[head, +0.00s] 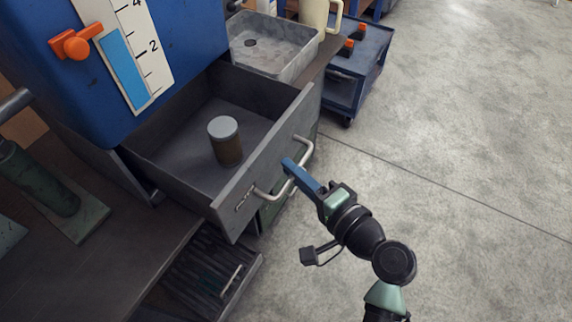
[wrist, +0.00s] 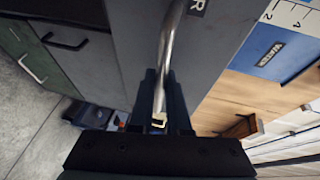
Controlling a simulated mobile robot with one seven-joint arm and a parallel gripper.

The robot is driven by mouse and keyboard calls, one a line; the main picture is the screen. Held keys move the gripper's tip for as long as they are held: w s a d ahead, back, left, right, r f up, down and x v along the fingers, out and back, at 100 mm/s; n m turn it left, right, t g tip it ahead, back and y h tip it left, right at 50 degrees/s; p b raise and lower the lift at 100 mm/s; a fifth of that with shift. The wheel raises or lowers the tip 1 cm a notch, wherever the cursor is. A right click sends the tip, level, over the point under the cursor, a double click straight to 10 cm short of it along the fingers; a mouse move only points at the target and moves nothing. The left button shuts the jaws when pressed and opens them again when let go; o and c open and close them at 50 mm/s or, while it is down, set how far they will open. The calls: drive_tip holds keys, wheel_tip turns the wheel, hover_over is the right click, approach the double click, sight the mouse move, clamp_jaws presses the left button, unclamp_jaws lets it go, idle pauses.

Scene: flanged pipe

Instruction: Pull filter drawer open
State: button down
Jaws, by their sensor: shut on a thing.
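The filter drawer (head: 190,174) is a grey drawer standing well out from under the blue tank, open at the top. A filter cartridge (head: 225,143), a brown cylinder with a grey lid, stands upright inside it. The drawer's silver bar handle (head: 300,143) is on its front panel. My gripper (head: 289,167) is at the handle, with its blue fingers shut on the bar. In the wrist view the dark fingers (wrist: 163,92) close around the handle bar (wrist: 172,35). Part of the bar is hidden by the fingers.
The blue tank (head: 190,25) with a level gauge and orange knob is above the drawer. A grey tray (head: 275,45) and a blue cart (head: 350,68) stand behind. A lower drawer (head: 205,275) with dark slats is also out. The concrete floor at right is clear.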

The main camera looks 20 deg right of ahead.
drive_tip(key=c, duration=0.9)
unclamp_jaws()
drive_tip(key=p+v, duration=0.2)
drive_tip(key=v, duration=1.1)
drive_tip(key=shift+w, duration=0.1)
